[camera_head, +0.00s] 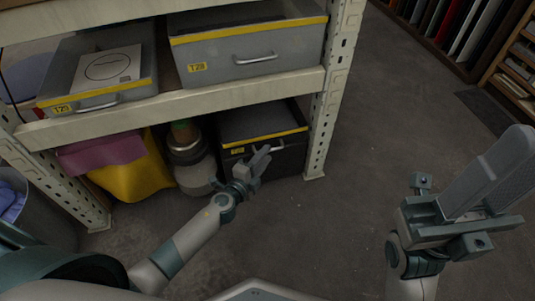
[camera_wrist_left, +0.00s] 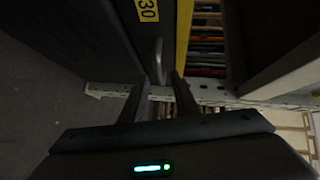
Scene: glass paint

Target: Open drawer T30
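Drawer T30 (camera_head: 288,160) is a dark drawer with a yellow top strip on the bottom shelf. Its yellow label (camera_head: 238,151) is small in the head view; the left wrist view shows a label reading "30" (camera_wrist_left: 147,10). Its metal handle (camera_head: 268,147) is partly hidden by my left gripper (camera_head: 260,161). In the left wrist view the handle (camera_wrist_left: 158,62) shows just beyond and between the two spread fingertips of my left gripper (camera_wrist_left: 159,82). That gripper is open; contact with the handle cannot be told. My right gripper (camera_head: 482,185) is raised at the right, away from the shelf; its finger gap is unclear.
Drawers T29 (camera_head: 98,101) and T28 (camera_head: 250,71) sit on the shelf above. Floor (camera_head: 330,225) in front is clear.

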